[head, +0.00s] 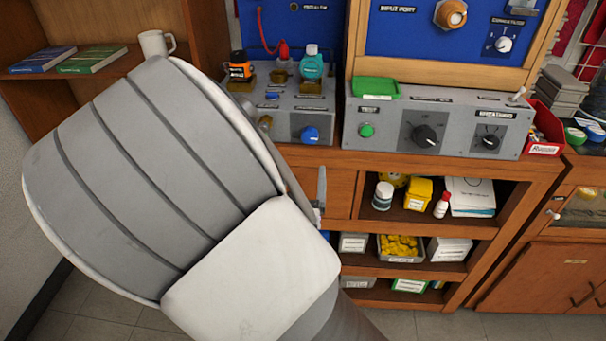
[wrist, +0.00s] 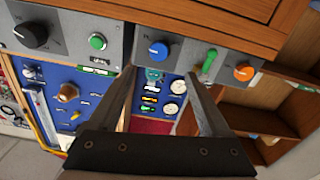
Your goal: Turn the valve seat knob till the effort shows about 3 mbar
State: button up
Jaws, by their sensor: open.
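My gripper (wrist: 161,76) is open and empty in the wrist view, its two fingers pointing at the front of the grey bench units. A blue knob (wrist: 158,50) lies just beyond the fingertips, between them and apart from them. It also shows in the head view (head: 310,135). An orange knob (wrist: 243,72) and a green lever (wrist: 209,62) sit to its right in the wrist view. I cannot read which knob is the valve seat knob, nor any effort value. In the head view my arm hides most of my gripper; one fingertip (head: 320,188) shows below the unit.
The right grey unit (head: 385,112) carries a green button (head: 366,130) and black knobs (head: 425,137). Small bottles (head: 311,65) stand on the left unit. A red bin (head: 545,132) stands at the right. Shelves with boxes and bottles (head: 383,195) lie below the bench top.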

jog(key=shift+s+p, duration=2.65)
jog(key=shift+p, duration=1.2)
jog(key=s+d+r+m+g+y+p, duration=0.1)
jog(key=d+r+g+y+p, duration=0.15)
jog(key=r+g, duration=0.4)
jog(key=s+d+r+m+g+y+p, duration=0.1)
jog(key=d+r+m+g+p, duration=0.2)
jog(key=r, duration=0.7)
jog(key=s+d+r+n+g+h+p, duration=0.1)
jog(key=s+d+r+n+g+h, duration=0.1)
jog(key=s+d+r, duration=0.7)
jog(key=s+d+g+h, duration=0.1)
jog(key=s+d, duration=0.2)
jog(key=s, duration=0.1)
jog(key=shift+s+r+n+p, duration=0.15)
jog(key=shift+n+p, duration=0.2)
jog(key=shift+n, duration=0.05)
